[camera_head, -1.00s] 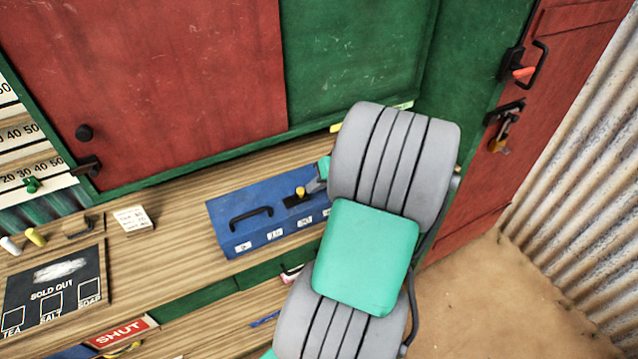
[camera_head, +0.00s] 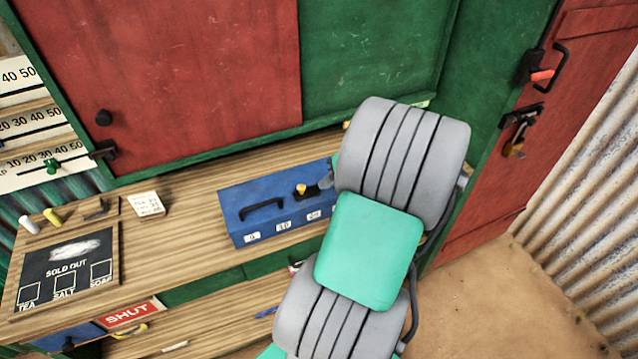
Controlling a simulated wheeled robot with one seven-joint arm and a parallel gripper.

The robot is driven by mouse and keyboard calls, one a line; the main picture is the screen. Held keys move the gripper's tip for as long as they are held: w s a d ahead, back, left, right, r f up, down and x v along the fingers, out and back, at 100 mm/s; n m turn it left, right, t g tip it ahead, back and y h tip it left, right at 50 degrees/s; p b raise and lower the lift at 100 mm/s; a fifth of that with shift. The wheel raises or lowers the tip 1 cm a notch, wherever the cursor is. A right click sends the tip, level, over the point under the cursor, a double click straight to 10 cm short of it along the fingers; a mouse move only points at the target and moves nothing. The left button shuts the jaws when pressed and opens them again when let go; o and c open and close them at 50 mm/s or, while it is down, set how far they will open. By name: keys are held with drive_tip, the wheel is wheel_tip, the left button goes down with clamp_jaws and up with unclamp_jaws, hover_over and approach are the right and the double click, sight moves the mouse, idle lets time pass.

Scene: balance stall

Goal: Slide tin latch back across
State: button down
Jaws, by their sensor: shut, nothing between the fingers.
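My gripper (camera_head: 327,181) is at the right side of the latch, low over the lid. Only its grey tip shows; my arm hides the rest and the tin's right end. I cannot tell whether the tip touches the latch.
A red sliding panel (camera_head: 170,75) stands behind the tin. A red door (camera_head: 540,130) with bolt and padlock is at right.

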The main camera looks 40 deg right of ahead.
drive_tip(key=b+v, duration=0.1)
drive_tip(key=v, duration=0.9)
drive_tip(key=shift+s+d, duration=0.2)
drive_tip(key=shift+d, duration=0.1)
drive_tip(key=w+a+n+g, duration=0.1)
drive_tip(key=w+a, duration=0.3)
drive_tip(key=a, duration=0.4)
drive_tip(key=w+a+n+g, duration=0.2)
drive_tip(key=w+a, duration=0.3)
drive_tip(key=a, duration=0.3)
drive_tip(key=s+a+n+h, duration=0.1)
drive_tip(key=s+a, duration=0.1)
drive_tip(key=a, duration=0.6)
drive_tip(key=s+a+n+h, duration=0.1)
drive_tip(key=s+a, duration=0.2)
drive_tip(key=a, duration=0.5)
drive_tip(key=shift+r, duration=0.4)
